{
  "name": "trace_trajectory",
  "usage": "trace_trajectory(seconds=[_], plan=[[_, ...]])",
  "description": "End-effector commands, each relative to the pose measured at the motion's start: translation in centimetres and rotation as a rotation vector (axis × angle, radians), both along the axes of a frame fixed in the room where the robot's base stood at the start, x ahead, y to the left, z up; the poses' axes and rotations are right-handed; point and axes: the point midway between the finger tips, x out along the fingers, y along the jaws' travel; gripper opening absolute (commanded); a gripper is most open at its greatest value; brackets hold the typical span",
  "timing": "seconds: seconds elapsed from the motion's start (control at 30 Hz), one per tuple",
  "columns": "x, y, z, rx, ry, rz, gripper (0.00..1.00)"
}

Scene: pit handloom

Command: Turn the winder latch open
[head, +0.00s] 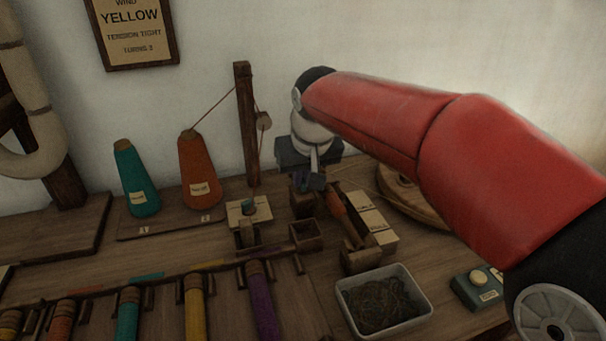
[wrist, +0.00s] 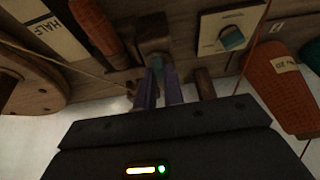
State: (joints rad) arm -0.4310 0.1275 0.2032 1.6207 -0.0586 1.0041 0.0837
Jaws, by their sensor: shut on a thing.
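My gripper (head: 301,186) reaches down over the bobbin winder. In the wrist view its two fingers (wrist: 159,78) are closed at a wooden winder block (wrist: 152,42). They pinch a small part there, seemingly the winder latch, mostly hidden between them, so its angle cannot be told. An orange-red bobbin (head: 338,207) lies in the winder, just right of my gripper; it also shows in the wrist view (wrist: 95,25). A cream label plate (head: 374,222) lies beside it, with a half mark readable in the wrist view.
A teal knob (head: 249,207) on a cream plate and a wooden post (head: 246,120) stand left of my gripper. Orange (head: 199,175) and teal (head: 136,182) yarn cones stand further left. A bin of thread scraps (head: 385,302) and a button box (head: 480,288) are in front.

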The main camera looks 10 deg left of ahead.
Motion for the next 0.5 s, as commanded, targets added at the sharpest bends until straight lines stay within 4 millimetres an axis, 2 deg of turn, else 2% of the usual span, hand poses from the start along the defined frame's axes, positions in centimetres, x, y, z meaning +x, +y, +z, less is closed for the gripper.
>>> trace_trajectory(seconds=[0.03,0.2,0.5], plan=[[-0.02,0.02,-0.07,-0.001,0.0,0.002,0.11],[-0.01,0.02,-0.04,-0.001,0.001,0.001,0.32],[-0.08,-0.03,0.23,0.0,0.0,0.0,0.32]])
